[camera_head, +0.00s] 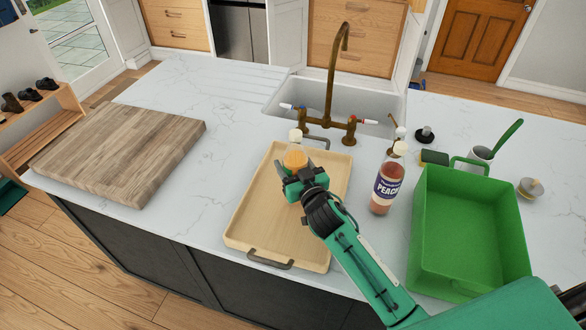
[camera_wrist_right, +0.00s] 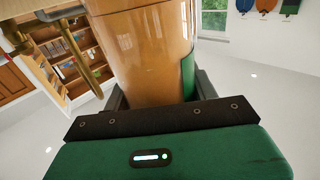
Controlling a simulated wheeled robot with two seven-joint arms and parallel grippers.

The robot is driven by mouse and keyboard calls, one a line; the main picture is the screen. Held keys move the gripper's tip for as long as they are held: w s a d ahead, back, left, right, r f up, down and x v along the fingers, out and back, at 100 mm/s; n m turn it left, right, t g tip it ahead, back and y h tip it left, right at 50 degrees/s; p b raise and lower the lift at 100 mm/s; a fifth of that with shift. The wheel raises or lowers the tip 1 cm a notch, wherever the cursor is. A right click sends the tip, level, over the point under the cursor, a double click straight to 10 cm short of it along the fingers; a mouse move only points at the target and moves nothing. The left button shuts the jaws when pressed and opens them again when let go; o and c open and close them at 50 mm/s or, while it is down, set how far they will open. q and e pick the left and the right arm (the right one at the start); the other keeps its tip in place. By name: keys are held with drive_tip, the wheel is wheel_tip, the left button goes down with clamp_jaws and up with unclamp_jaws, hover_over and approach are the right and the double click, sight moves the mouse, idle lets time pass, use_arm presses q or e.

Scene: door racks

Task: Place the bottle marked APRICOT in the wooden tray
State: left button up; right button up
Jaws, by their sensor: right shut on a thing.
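The wooden tray (camera_head: 248,226) lies on the white counter in the head view, with a dark handle at each end. My right gripper (camera_head: 303,180) is above the tray's middle, shut on an orange bottle (camera_head: 294,159) with a pale cap. In the right wrist view the orange bottle (camera_wrist_right: 150,55) fills the space between the fingers. A green label edge shows on its right side, but no word on it is readable. I cannot tell whether its base touches the tray. My left gripper is not in view.
A bottle marked PEACH (camera_head: 388,190) stands right of the tray. A green crate (camera_head: 465,245) is farther right. The sink with a brass tap (camera_head: 335,75) is behind the tray. A wooden board (camera_head: 122,150) lies left, with bare counter between it and the tray.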

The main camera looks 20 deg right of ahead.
drive_tip(key=shift+s+f, duration=0.1)
drive_tip(key=shift+s, duration=0.05)
drive_tip(key=shift+f, duration=0.1)
drive_tip(key=o, duration=1.4)
drive_tip(key=shift+f, duration=0.15)
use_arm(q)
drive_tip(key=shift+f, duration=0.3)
